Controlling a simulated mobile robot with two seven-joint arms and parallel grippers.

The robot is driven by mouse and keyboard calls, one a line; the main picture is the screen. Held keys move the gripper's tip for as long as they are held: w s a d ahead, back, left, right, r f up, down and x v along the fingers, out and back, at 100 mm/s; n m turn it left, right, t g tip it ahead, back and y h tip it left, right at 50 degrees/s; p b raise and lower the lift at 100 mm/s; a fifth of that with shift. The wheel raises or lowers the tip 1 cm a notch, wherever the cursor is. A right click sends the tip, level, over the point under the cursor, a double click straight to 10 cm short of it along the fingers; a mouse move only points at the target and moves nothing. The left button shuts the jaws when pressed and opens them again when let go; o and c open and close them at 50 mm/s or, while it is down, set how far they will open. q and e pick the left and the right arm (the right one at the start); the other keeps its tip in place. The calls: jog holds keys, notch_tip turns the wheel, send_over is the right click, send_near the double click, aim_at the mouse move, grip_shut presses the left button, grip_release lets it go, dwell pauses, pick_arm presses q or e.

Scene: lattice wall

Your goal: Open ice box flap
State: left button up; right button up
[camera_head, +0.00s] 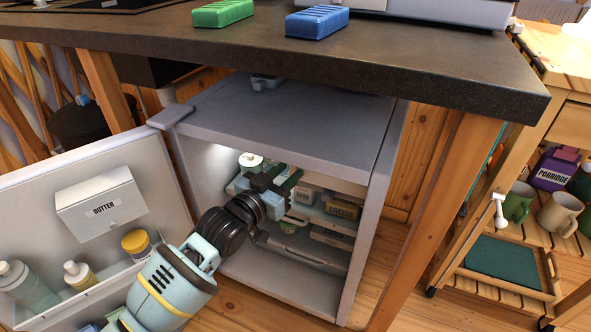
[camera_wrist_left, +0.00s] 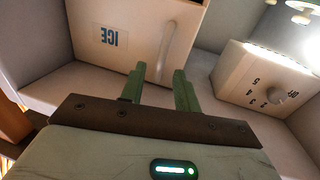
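The ice box flap (camera_wrist_left: 110,35) is a pale panel with a blue "ICE" label that appears upside down in the left wrist view. A pale bar handle (camera_wrist_left: 169,45) stands on it. My left gripper (camera_wrist_left: 159,70) is open, its two green fingers apart. The handle's lower end appears between the fingertips; I cannot tell whether they reach around it. In the head view my left gripper (camera_head: 277,178) is inside the open fridge (camera_head: 290,115), and I cannot make out the flap there. My right gripper is not in view.
The fridge door (camera_head: 165,185) stands open at left, holding a butter box (camera_head: 101,203) and bottles. A dial box (camera_wrist_left: 264,80) is right of the flap. Shelves with cheese (camera_head: 343,208) lie behind the gripper. The counter (camera_head: 400,65) overhangs the fridge.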

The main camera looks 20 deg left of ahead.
pick_arm(q)
jog(key=shift+b+x, duration=0.5)
jog(key=shift+x, duration=1.2)
grip_shut()
